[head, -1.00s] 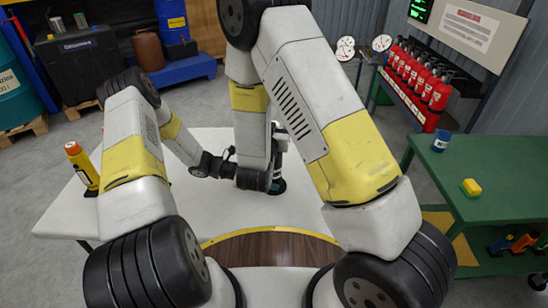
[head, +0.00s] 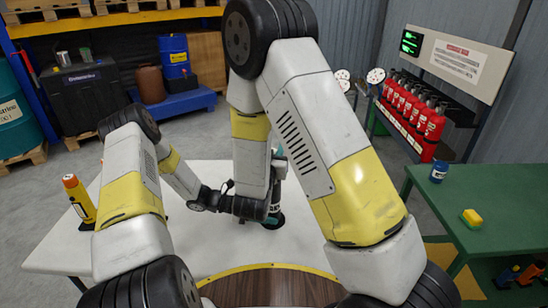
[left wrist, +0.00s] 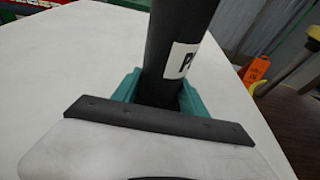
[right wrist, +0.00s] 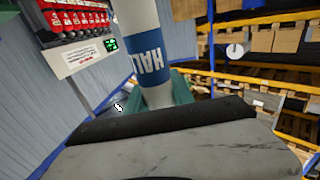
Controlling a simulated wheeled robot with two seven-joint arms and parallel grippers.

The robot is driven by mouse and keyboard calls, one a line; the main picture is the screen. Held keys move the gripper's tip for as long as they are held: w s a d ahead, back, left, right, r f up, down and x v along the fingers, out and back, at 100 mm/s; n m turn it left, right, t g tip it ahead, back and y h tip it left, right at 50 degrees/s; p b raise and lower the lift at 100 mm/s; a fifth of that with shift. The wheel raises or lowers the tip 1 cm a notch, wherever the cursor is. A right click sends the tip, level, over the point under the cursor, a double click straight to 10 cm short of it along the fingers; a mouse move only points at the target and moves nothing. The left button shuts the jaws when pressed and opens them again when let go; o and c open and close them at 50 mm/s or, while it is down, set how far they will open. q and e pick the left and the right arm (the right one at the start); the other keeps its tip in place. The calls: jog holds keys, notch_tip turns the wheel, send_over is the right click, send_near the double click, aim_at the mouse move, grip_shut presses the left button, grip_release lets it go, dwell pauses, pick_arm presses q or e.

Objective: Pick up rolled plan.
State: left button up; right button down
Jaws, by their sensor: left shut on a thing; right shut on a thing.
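In the right wrist view my right gripper (right wrist: 158,98) is shut on a white roll (right wrist: 137,16) with a blue band lettered "HALL", which looks like the rolled plan. In the left wrist view my left gripper (left wrist: 157,92) is shut on a dark tube (left wrist: 180,30) with a white label starting with "P". In the head view the left gripper (head: 274,212) is low over the white table (head: 190,250), and the right gripper (head: 279,161) is above it. I cannot tell whether roll and tube touch.
A yellow-and-black torch-like item (head: 79,200) stands at the table's left. Red extinguishers (head: 432,130) stand behind. The white table's front middle is clear.

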notch_tip(320, 180, up, 26)
jog(key=shift+f, duration=0.15)
pick_arm(q)
jog(key=o, duration=1.1)
jog(key=shift+c, duration=0.2)
